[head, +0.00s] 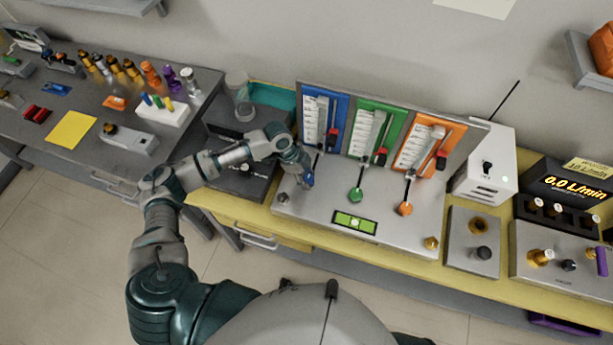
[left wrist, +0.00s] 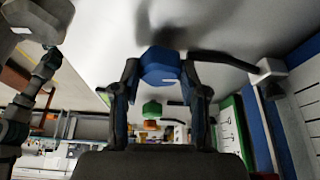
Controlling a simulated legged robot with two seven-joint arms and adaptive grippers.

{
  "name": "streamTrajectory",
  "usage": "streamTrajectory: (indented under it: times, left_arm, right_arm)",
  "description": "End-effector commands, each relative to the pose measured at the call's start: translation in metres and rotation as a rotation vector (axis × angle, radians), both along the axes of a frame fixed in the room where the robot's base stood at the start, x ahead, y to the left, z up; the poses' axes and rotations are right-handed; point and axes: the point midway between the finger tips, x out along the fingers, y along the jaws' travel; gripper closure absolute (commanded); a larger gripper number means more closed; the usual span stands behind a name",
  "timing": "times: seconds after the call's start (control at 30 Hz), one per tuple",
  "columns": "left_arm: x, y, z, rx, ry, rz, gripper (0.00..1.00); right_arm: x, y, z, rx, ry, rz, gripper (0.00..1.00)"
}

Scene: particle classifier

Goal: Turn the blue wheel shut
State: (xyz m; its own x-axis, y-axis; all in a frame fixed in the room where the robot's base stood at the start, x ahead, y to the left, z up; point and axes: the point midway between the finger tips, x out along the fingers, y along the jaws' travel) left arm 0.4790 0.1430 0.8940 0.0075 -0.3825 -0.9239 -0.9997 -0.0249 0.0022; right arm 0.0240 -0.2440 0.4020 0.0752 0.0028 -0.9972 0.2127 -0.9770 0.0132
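The blue wheel (head: 309,179) is at the lower end of the blue panel (head: 322,103), on a dark stem, partly covered by my left gripper (head: 303,171) in the head view. In the left wrist view the blue wheel (left wrist: 160,66) sits between the fingertips of my left gripper (left wrist: 161,75). The fingers are spread, one on each side of the wheel, with what look like narrow gaps; firm contact cannot be made out. My right gripper is in neither view.
Right of it, a green wheel (head: 356,195) and an orange wheel (head: 405,209) stand on the same metal plate (head: 300,207). A white box (head: 485,165) with an antenna stands at right.

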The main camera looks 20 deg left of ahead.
Motion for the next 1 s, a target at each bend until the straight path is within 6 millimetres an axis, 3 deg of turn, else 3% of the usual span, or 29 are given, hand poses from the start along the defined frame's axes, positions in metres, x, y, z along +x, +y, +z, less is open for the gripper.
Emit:
streamTrajectory:
  times: [0.03, 0.1, 0.47, 1.0]
  left_arm:
    - [0.001, 0.000, 0.001, -0.001, -0.004, 0.002, 0.44]
    - [0.001, 0.000, 0.001, -0.001, -0.003, 0.001, 0.32]
    - [0.001, 0.002, 0.005, -0.001, -0.003, 0.001, 0.32]
    - [0.001, 0.042, 0.099, -0.001, -0.003, 0.002, 0.32]
  right_arm:
    - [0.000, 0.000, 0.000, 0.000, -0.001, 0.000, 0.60]
    - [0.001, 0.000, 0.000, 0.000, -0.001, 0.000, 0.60]
    - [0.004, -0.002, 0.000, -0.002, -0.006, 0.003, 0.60]
    - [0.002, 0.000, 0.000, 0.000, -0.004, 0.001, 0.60]
